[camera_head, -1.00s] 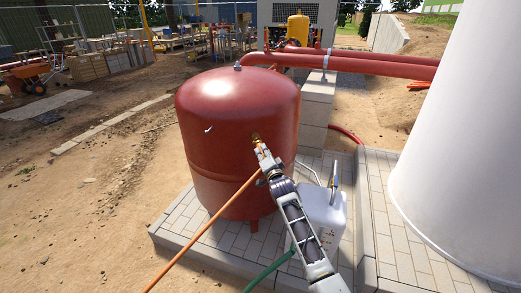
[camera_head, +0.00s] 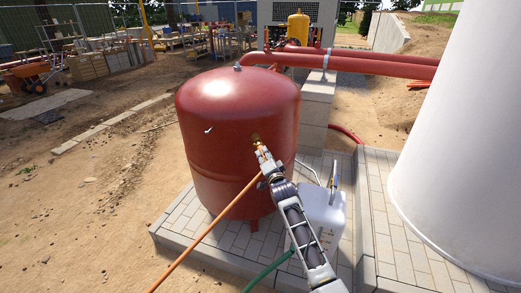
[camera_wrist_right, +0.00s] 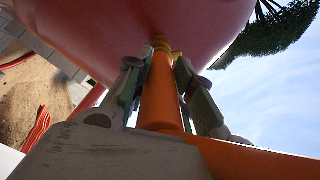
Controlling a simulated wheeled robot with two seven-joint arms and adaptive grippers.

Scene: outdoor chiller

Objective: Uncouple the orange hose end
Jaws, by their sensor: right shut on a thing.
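The orange hose (camera_head: 205,234) runs from the lower left up to my right gripper (camera_head: 263,153). That gripper is shut on the orange hose end, which stands between both fingers in the right wrist view (camera_wrist_right: 160,95). A brass fitting (camera_head: 255,138) sits on the side of the red tank (camera_head: 225,115), just beyond the fingertips. In the wrist view the hose end points at the brass fitting (camera_wrist_right: 160,42) and overlaps it; I cannot tell whether they touch. My left gripper is not in view.
A white canister (camera_head: 325,212) stands on the paved plinth (camera_head: 180,222) right of the tank, close to my right arm. A green hose (camera_head: 268,272) lies in front. A large white cylinder (camera_head: 450,150) stands at right. Bare ground (camera_head: 80,220) lies open at left.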

